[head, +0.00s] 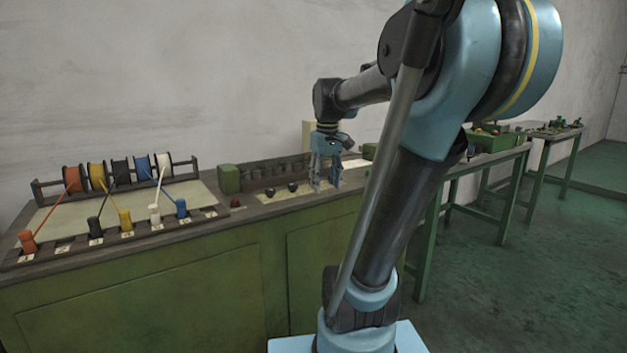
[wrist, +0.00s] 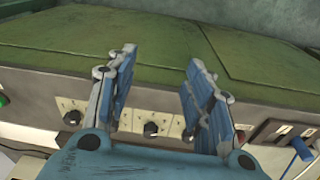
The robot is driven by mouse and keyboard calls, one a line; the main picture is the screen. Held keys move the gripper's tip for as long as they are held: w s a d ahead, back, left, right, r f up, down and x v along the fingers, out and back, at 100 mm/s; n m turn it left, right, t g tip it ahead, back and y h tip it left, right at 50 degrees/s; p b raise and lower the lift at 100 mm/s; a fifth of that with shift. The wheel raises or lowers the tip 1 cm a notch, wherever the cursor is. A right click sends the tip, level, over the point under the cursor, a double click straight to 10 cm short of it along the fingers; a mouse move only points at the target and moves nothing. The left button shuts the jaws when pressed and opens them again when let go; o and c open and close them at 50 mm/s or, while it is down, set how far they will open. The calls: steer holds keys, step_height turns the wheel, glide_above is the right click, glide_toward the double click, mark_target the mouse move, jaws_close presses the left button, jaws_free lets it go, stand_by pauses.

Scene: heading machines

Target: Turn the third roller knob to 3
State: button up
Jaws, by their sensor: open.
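In the wrist view, my gripper (wrist: 160,100) is open, pointing down at the row. One black knob (wrist: 151,128) shows between its spread fingers, with no visible contact. Another knob (wrist: 73,117) is left of the fingers, and the right finger partly covers others. I cannot tell which is the third, nor read any setting.
The rollers (head: 285,168) lie behind the knobs, between green end blocks (head: 229,179). Left on the green bench (head: 150,290) are coloured wire spools (head: 97,175) and several plugs, including a blue one (head: 181,208). Other green tables (head: 500,150) stand to the right. Floor there is clear.

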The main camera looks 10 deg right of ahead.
steer(key=w+r+n, duration=0.1)
steer(key=w+r, duration=0.3)
steer(key=w, duration=0.3)
steer(key=w+r+n+g, duration=0.1)
steer(key=w+r+n, duration=0.15)
steer(key=w, duration=0.45)
steer(key=w+r+n, duration=0.1)
steer(key=w+r, duration=0.4)
steer(key=w, duration=0.3)
steer(key=shift+m, duration=0.25)
steer(key=f, duration=1.7)
steer(key=shift+s+f, duration=0.25)
steer(key=shift+f, duration=0.15)
steer(key=c, duration=1)
